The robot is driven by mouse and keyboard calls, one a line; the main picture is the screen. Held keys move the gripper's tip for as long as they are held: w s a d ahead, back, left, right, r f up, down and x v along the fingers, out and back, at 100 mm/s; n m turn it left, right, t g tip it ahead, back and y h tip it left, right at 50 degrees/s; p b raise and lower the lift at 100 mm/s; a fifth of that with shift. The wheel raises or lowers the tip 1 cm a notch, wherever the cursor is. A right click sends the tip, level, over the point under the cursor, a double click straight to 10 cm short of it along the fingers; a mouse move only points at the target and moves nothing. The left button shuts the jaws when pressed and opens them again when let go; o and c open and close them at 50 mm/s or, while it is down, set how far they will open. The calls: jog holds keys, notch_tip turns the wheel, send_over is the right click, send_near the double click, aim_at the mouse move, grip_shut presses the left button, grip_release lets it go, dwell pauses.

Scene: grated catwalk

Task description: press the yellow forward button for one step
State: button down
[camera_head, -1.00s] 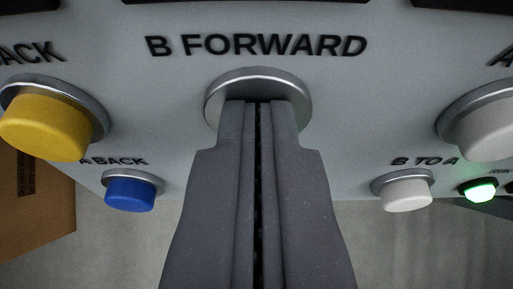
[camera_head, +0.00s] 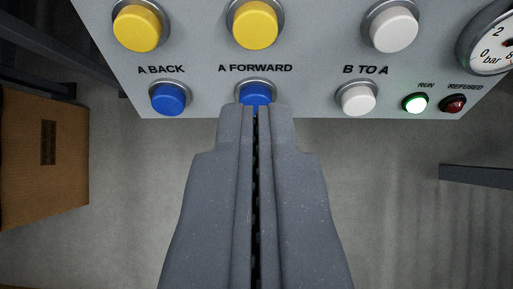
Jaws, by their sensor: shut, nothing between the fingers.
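The yellow forward button (camera_head: 255,25) is the middle one in the upper row of the grey panel, in a metal ring. Its label is out of view now; the earlier frame reads B FORWARD above that place. My gripper (camera_head: 256,108) is shut and empty. Its tips are below the yellow button in the picture and cover the lower part of the blue A FORWARD button (camera_head: 255,92). They look apart from the yellow button; I cannot tell whether they touch the blue one.
Another yellow button (camera_head: 137,28) is left, a white one (camera_head: 393,29) right. Below are the blue A BACK button (camera_head: 168,99) and white B TO A button (camera_head: 358,99). The RUN lamp (camera_head: 415,103) glows green; the REFUSED lamp (camera_head: 453,104) is dark red. A cardboard box (camera_head: 45,180) is left.

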jog(key=shift+v, duration=1.75)
dwell(2.9)
notch_tip(320, 180, up, 37)
jog(key=d+t+p, duration=0.1)
jog(key=t+p, duration=0.1)
jog(key=t, duration=0.2)
jog(key=s+r+t, duration=0.1)
jog(key=s+r, duration=0.5)
jog(key=r, duration=0.4)
jog(key=s+r+t, duration=0.1)
jog(key=s+r, duration=0.4)
jog(key=r, duration=0.5)
jog(key=s+d+r+t, duration=0.1)
jog(key=s+r, duration=0.5)
jog(key=r, duration=0.4)
jog(key=shift+s+r+p, duration=0.15)
jog(key=shift+s+p, duration=0.15)
jog(key=shift+p, duration=0.1)
jog(key=shift+d, duration=0.1)
